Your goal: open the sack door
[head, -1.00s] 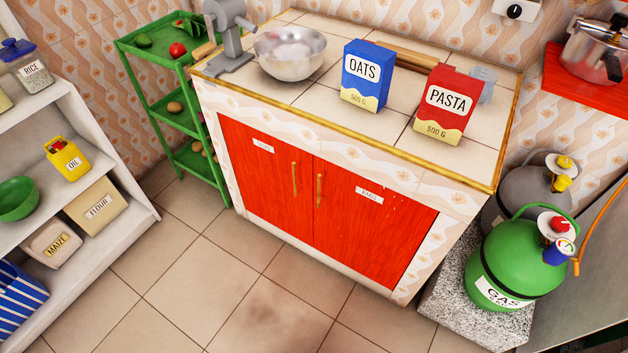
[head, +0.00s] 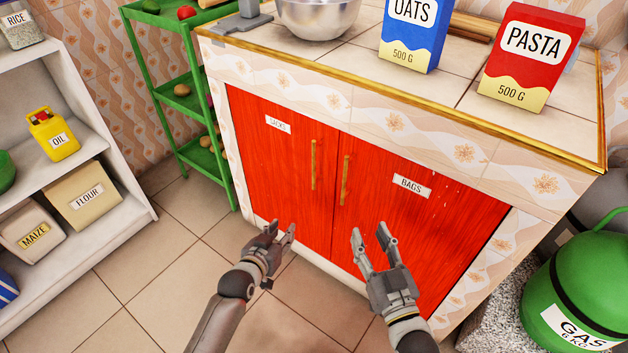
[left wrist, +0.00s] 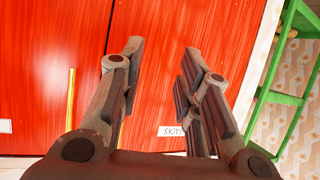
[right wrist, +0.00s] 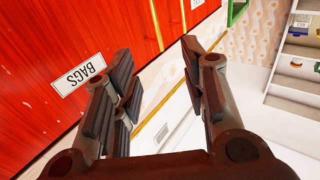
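The sack door (head: 278,165) is the left red door of the cupboard. It is shut and has a small white label (head: 278,124) near its top, reading SACKS upside down in the left wrist view (left wrist: 171,131). Its upright yellow handle (head: 313,165) is near the middle seam. My left gripper (head: 281,231) is open and empty, low in front of this door and apart from the handle; its spread fingers show in the left wrist view (left wrist: 161,48). My right gripper (head: 369,232) is open and empty in front of the other door.
The right door (head: 415,230), labelled BAGS, is shut, with its own handle (head: 345,180). A green rack (head: 187,145) stands left of the cupboard, and a white shelf (head: 105,225) further left. A green gas cylinder (head: 575,285) stands at right. The floor in front is clear.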

